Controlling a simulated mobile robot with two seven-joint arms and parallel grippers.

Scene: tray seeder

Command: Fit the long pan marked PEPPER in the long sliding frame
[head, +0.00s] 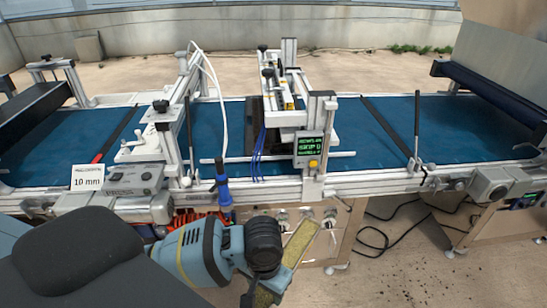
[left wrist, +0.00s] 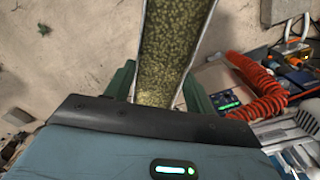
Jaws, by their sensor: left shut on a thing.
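My left gripper (left wrist: 158,92) is shut on a long, narrow metal pan (left wrist: 172,50) filled with small yellowish-green grains. The pan runs away from between the green fingers and out of the top of the left wrist view. In the head view the pan (head: 300,243) shows in front of the machine, partly hidden by my wrist, with the left gripper (head: 272,284) at its near end. No PEPPER mark can be read on it. I cannot tell for certain which part is the long sliding frame; a gantry (head: 288,85) stands over the belt. My right gripper is out of view.
A blue conveyor belt (head: 345,118) with metal side rails crosses the view. A display (head: 310,147), a "10 mm" card (head: 87,177) and a blue-handled tool (head: 223,190) are along its near side. Black cables (head: 375,240) lie on the floor at right.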

